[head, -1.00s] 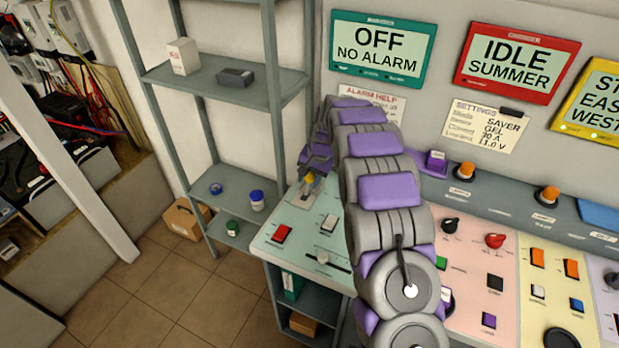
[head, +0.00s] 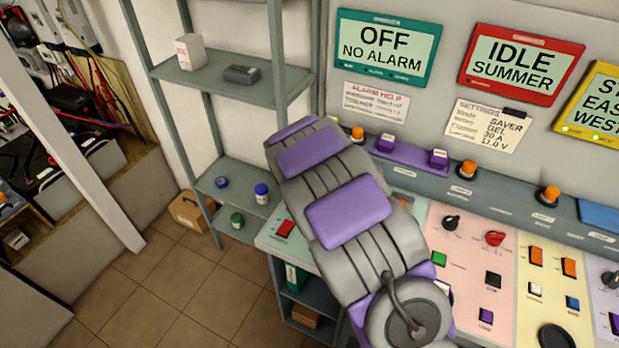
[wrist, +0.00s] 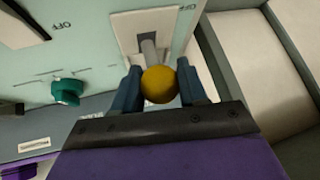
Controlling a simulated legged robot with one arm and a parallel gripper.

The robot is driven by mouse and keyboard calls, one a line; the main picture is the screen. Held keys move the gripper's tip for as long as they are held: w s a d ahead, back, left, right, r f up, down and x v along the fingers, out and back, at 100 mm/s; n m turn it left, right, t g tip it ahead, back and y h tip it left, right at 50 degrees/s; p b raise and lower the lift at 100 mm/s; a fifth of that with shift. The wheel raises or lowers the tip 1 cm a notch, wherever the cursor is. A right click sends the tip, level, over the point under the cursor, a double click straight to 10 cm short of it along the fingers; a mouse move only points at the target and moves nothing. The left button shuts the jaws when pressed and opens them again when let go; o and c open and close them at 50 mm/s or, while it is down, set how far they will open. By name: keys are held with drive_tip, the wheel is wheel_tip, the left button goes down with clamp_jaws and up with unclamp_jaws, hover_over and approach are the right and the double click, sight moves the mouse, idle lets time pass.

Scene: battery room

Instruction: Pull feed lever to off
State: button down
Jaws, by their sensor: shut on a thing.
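In the wrist view, the feed lever has a yellow ball knob (wrist: 159,86) on a short grey shaft (wrist: 149,47). The shaft comes out of a pale slotted plate (wrist: 125,24) on the mint-green panel (wrist: 95,50). My gripper (wrist: 160,68) is shut on the knob, with one dark finger on each side. An OFF label (wrist: 187,8) is printed beside the plate. In the head view, my arm hides the gripper and the lever.
A teal knob (wrist: 67,91) sits on the same panel. A grey shelf rack (head: 215,78) stands left of the console. The wall screen (head: 387,50) reads "OFF NO ALARM".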

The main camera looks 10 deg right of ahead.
drive_tip(key=shift+s+a+f+t+h+b, duration=0.45)
drive_tip(key=shift+s+t+h+b, duration=0.15)
drive_tip(key=shift+t+b, duration=0.3)
drive_tip(key=shift+s+n+t+b, duration=0.15)
drive_tip(key=shift+n+t+b, duration=0.15)
drive_tip(key=shift+s+f, duration=0.1)
drive_tip(key=shift+f, duration=0.1)
drive_tip(key=c, duration=1)
unclamp_jaws()
drive_tip(key=o, duration=0.3)
drive_tip(key=shift+a+r, duration=0.1)
drive_tip(key=shift+a, duration=0.15)
drive_tip(key=shift+o, duration=0.2)
drive_tip(key=shift+d+r, duration=0.1)
drive_tip(key=shift+r, duration=0.1)
